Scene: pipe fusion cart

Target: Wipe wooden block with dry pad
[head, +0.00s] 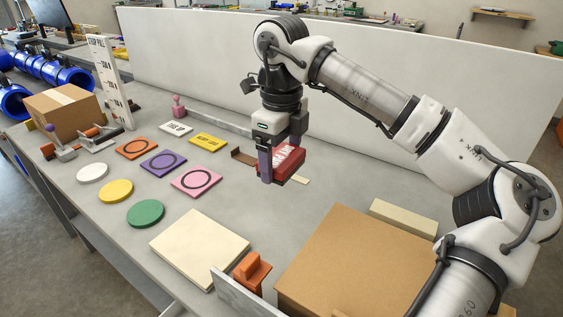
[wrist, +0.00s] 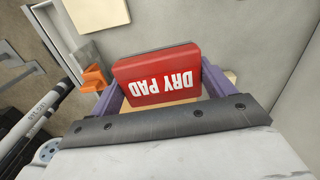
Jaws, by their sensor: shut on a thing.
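My gripper (head: 276,170) is shut on the red dry pad (head: 291,160), above the middle of the worktable. In the wrist view, the pad (wrist: 158,76) sits between the two purple fingers with its white "DRY PAD" lettering upside down. A pale wooden piece (head: 301,180) shows just past the pad's lower right edge, mostly hidden by it. I cannot tell whether the pad touches it. A longer pale block (head: 403,217) lies at the right behind the cardboard box. I cannot tell which of these is the wooden block.
A cream square board (head: 199,247) and an orange handled piece (head: 252,270) are in front. A cardboard box (head: 350,262) fills the front right. Coloured discs and ringed square tiles (head: 163,162) lie left. A white panel (head: 200,55) backs the table.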

